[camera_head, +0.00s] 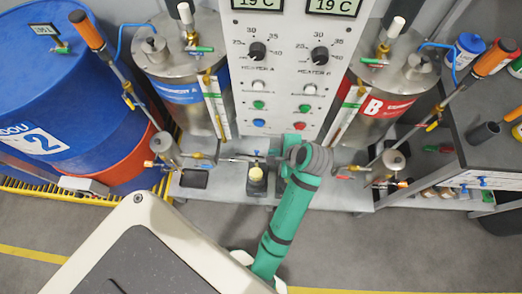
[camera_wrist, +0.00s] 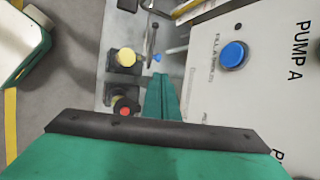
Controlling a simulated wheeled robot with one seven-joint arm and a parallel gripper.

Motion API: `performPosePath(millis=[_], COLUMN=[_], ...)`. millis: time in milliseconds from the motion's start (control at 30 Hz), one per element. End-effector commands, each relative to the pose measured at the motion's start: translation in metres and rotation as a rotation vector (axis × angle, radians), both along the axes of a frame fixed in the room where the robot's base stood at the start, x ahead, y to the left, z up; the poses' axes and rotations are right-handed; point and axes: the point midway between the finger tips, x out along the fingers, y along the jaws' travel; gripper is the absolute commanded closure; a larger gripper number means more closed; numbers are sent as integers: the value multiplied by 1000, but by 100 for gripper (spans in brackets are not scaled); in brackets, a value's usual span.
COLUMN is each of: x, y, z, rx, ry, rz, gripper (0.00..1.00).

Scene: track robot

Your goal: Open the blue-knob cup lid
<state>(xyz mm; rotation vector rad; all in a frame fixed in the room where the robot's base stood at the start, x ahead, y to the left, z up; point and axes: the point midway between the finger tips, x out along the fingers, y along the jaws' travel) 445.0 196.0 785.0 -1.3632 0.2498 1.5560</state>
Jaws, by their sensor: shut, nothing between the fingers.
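The small blue knob (camera_wrist: 157,57) shows in the wrist view just beyond my fingertips, beside a thin metal rod. In the head view the blue knob (camera_head: 256,153) is a tiny spot below the control panel. The cup and lid under it are too small to make out, so I cannot tell how the lid sits. My gripper (camera_wrist: 162,77) has its green fingers together and empty, pointing towards the knob with a small gap seen between them. In the head view my grey wrist and green arm stand right of the knob and hide part of the bench.
A yellow cap (camera_wrist: 126,57) and a red knob (camera_wrist: 122,106) are close left of my fingers. The control panel (camera_head: 283,82) with a blue button (camera_wrist: 233,55) stands close by. Metal tanks (camera_head: 180,62) flank it. A blue drum (camera_head: 52,92) is at left.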

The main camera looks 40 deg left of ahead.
Motion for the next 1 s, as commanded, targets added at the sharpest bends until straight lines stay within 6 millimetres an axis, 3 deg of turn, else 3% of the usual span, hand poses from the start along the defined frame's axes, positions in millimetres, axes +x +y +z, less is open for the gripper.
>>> performPosePath(millis=[600,1000], x=[15,19], y=[56,69], z=[-90,-110], rx=[-2,-1], ry=[0,-2], rz=[2,0], gripper=[100,100])
